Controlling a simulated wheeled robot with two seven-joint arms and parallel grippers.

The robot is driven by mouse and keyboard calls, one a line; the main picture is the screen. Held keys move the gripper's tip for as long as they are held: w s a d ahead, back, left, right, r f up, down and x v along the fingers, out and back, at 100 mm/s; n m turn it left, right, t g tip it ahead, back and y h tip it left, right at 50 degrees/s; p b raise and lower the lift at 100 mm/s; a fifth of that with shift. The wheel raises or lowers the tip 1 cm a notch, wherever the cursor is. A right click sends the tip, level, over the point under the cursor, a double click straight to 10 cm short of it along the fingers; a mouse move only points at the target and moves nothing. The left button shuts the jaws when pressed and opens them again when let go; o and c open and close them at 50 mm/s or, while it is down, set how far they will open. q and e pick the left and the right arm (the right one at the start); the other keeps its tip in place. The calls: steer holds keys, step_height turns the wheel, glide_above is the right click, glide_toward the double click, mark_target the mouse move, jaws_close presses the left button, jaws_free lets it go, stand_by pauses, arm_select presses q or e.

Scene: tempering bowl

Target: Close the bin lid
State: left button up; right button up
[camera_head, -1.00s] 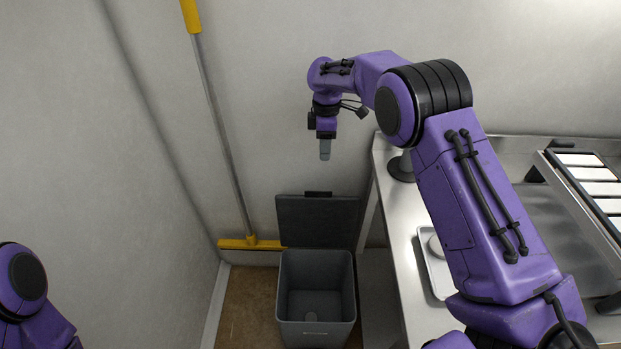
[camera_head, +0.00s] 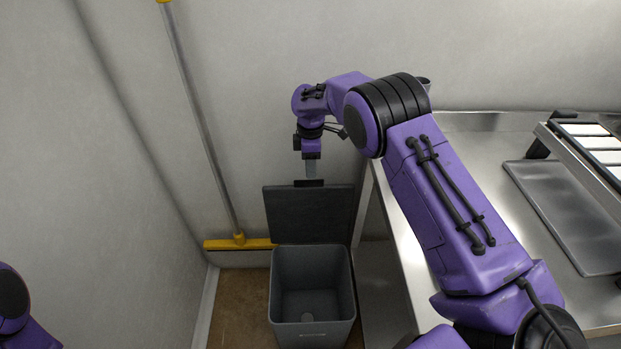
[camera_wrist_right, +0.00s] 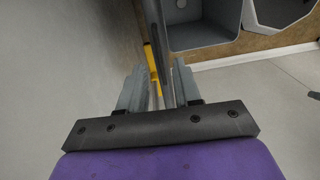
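The grey bin (camera_head: 340,310) stands on the floor with its top open. Its dark grey lid (camera_head: 308,215) stands upright at the back, with a small black tab (camera_head: 308,183) on its upper edge. My right gripper (camera_head: 311,173) points down at the lid's top edge, next to the tab; contact cannot be told. In the right wrist view the two grey fingers (camera_wrist_right: 158,72) are apart, with the lid's thin edge (camera_wrist_right: 159,35) seen nearly edge-on in line with the gap. The bin (camera_wrist_right: 203,40) shows beyond, at the top. My left gripper is out of view.
A steel table (camera_head: 450,160) with a dark tray (camera_head: 570,215) and a rack is close on the right. A yellow-headed long-handled tool (camera_head: 225,243) leans against the wall left of the bin. Brown floor (camera_head: 240,300) is bare left of the bin.

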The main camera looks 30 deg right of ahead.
step_height(320, 180, down, 5)
steer(key=shift+s+a, duration=0.1)
steer(key=shift+c, duration=0.3)
jaws_close()
stand_by(1.2)
